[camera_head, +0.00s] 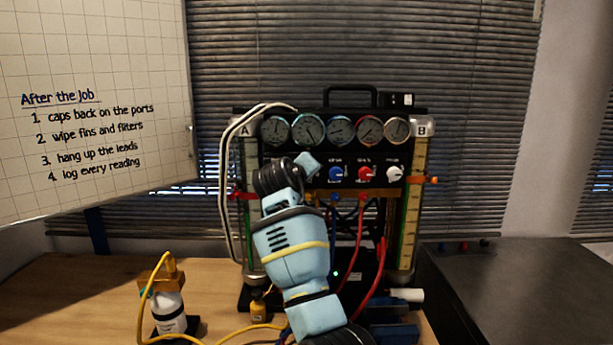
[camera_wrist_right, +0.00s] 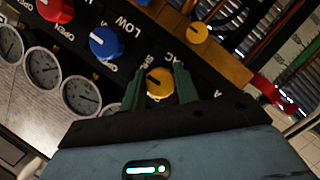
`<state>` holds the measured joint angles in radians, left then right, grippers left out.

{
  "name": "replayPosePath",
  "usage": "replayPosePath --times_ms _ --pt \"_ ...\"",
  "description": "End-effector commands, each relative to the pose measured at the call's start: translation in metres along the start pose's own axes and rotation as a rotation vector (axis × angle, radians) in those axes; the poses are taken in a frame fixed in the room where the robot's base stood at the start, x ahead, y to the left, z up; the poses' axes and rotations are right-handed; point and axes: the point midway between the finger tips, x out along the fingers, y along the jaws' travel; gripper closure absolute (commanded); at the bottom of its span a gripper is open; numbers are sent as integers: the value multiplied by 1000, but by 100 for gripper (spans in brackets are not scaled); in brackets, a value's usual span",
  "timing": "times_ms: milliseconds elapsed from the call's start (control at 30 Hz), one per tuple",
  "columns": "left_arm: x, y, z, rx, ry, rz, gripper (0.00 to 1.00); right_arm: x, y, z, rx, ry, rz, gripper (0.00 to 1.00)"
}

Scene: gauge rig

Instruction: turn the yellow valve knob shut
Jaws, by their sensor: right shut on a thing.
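The yellow valve knob (camera_wrist_right: 160,82) shows in the right wrist view, on the black panel of the gauge rig (camera_head: 349,98). My right gripper (camera_wrist_right: 159,76) has its two green fingers on either side of the knob, shut on it. A dark mark on the knob's face points toward the left in that view. In the head view my right arm covers the yellow knob and its own fingertips. My left gripper is not in either view.
A blue knob (camera_head: 336,173), a red knob (camera_head: 366,173) and a white knob (camera_head: 394,173) sit in the same row. Several round gauges (camera_head: 341,131) line the top. Red hoses (camera_head: 380,258) hang below. A white bottle (camera_head: 168,312) stands at the table's left.

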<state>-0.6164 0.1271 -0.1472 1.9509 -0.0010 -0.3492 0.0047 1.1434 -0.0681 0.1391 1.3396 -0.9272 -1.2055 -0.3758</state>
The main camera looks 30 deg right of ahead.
Motion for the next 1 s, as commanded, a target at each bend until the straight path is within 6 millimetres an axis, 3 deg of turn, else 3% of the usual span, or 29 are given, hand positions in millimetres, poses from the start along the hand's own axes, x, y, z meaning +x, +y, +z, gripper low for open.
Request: replayPosePath --times_ms 700,733,867,1000 --pt "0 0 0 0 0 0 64 0 0 0 66 1 -28 92" --pt "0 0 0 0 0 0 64 0 0 0 66 1 -28 66" --pt "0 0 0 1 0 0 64 0 0 0 66 1 -28 49" --pt "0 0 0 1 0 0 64 0 0 0 65 0 -27 48"
